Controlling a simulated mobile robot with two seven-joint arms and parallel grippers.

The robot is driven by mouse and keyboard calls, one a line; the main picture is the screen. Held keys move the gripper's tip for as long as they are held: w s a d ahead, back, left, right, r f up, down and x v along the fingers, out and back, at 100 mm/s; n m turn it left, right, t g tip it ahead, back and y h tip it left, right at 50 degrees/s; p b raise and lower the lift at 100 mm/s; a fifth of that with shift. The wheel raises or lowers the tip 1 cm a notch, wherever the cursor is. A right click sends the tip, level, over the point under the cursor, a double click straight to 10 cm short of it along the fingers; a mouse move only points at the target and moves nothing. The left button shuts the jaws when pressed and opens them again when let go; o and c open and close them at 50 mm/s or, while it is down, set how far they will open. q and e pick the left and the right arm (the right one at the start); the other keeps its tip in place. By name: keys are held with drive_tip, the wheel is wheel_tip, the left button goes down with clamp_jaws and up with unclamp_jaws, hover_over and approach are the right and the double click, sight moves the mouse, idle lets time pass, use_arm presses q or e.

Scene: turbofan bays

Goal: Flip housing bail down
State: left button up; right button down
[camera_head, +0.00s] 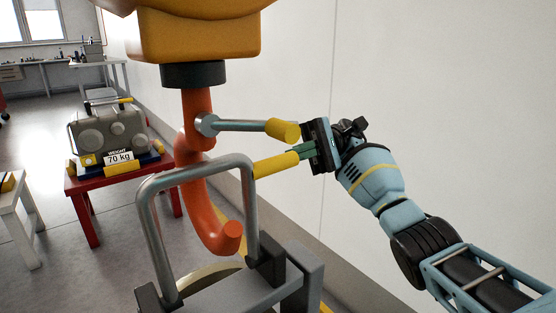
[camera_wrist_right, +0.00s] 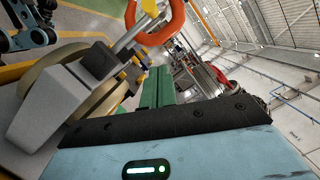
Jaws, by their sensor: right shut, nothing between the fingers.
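The housing bail (camera_head: 198,170) is a grey metal U-shaped bar. It stands upright on the grey housing bracket (camera_head: 300,270) in the head view. The orange hook (camera_head: 195,205) hangs within the bail's outline; I cannot tell whether they touch. My right gripper (camera_head: 305,150) has its green fingers shut and empty, to the right of the bail and above it. The fingertips appear beside a yellow grip (camera_head: 276,165); contact is unclear. In the right wrist view the shut fingers (camera_wrist_right: 155,90) point toward the hook (camera_wrist_right: 162,28), with the housing (camera_wrist_right: 50,110) at left. My left gripper is not seen in the head view.
A yellow hoist block (camera_head: 200,35) hangs above the hook. A red table (camera_head: 125,178) with a 70 kg unit (camera_head: 110,130) stands behind left. A white wall (camera_head: 430,100) is close at right.

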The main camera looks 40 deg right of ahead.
sight(278, 162)
drive_tip(key=shift+s+a+r+p, duration=0.2)
drive_tip(key=shift+s+a+r, duration=0.5)
drive_tip(key=shift+a, duration=0.85)
drive_tip(key=shift+s+a+r+p, duration=0.25)
drive_tip(key=shift+s+a, duration=0.7)
drive_tip(key=shift+a, duration=0.6)
drive_tip(key=shift+s+a+r+p, duration=0.2)
drive_tip(key=shift+s+a+r, duration=0.5)
drive_tip(key=shift+a, duration=0.85)
drive_tip(key=shift+s+f, duration=0.15)
drive_tip(key=shift+f, duration=0.05)
